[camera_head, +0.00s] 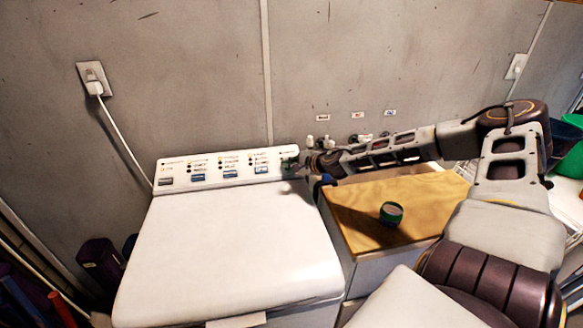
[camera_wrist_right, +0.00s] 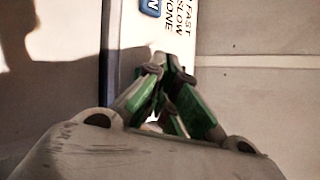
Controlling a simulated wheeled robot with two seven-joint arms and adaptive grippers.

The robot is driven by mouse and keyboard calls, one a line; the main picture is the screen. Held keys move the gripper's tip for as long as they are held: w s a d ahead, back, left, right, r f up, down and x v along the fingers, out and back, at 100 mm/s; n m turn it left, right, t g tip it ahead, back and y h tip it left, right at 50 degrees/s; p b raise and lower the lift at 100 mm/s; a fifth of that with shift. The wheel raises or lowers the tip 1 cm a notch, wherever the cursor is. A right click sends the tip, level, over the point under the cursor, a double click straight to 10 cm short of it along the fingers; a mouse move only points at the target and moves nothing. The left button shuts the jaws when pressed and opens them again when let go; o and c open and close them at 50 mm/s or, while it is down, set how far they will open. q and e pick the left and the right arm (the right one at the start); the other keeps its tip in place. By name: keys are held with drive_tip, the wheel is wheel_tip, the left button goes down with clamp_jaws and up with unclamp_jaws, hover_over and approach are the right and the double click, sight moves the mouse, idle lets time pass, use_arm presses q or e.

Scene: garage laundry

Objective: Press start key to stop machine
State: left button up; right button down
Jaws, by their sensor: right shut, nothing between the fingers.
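The white washing machine (camera_head: 230,245) stands at the centre left of the head view, with its lid down. Its control panel (camera_head: 225,169) along the back carries several blue keys and printed labels. My right gripper (camera_head: 291,163) is shut and empty at the right end of this panel, and it covers what is there. In the right wrist view the green-padded fingertips (camera_wrist_right: 168,75) meet at the panel edge, just below a blue key (camera_wrist_right: 151,7) and printed words. I cannot tell whether the fingertips touch the panel. The start key cannot be made out. My left gripper is not in view.
Several small taps or knobs show on the wall behind my right forearm. A white cord runs from the left outlet (camera_head: 94,80) down behind the machine.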

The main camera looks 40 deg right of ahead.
drive_tip(key=shift+s+f, duration=0.1)
drive_tip(key=shift+f, duration=0.05)
idle(0.7)
drive_tip(key=shift+r+p, duration=0.35)
drive_tip(key=shift+p, duration=0.25)
drive_tip(key=shift+s+r+p, duration=0.15)
drive_tip(key=shift+r+p, duration=0.35)
drive_tip(key=shift+p, duration=0.05)
